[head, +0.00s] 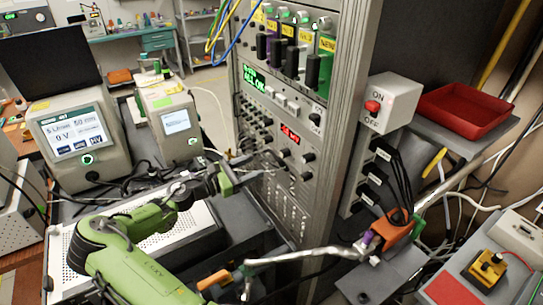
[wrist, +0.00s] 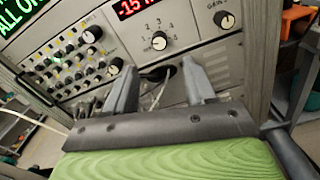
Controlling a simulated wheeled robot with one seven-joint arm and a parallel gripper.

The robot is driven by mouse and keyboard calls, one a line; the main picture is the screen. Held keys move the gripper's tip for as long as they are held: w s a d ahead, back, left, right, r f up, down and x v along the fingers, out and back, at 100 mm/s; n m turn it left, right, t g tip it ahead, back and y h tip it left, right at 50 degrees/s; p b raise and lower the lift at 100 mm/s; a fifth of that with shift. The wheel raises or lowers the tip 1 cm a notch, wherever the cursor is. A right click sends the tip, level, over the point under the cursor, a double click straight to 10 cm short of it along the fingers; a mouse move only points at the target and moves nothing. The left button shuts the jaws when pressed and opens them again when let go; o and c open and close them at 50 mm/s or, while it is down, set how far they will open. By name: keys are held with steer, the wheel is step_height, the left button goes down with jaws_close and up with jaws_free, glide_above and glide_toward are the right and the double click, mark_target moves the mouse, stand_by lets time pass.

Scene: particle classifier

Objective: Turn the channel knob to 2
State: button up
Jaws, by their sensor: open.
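In the head view my gripper (head: 250,168) is close to the front of the instrument rack, and I cannot make out the knob clearly there.
A red display (wrist: 133,7) is above left of the knob and a gain knob (wrist: 224,20) is to the right. Several small knobs and cables (wrist: 155,90) are close by. In the head view, a switch box (head: 390,100) and red tray (head: 465,110) are right of the rack.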

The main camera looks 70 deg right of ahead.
mark_target(281, 155)
steer(key=x, duration=1)
steer(key=shift+d+f, duration=0.1)
steer(key=shift+d, duration=0.05)
jaws_close()
steer(key=shift+m, duration=0.3)
steer(key=m+b, duration=0.3)
steer(key=m, duration=0.5)
steer(key=shift+b, duration=0.4)
steer(key=shift+m, duration=0.3)
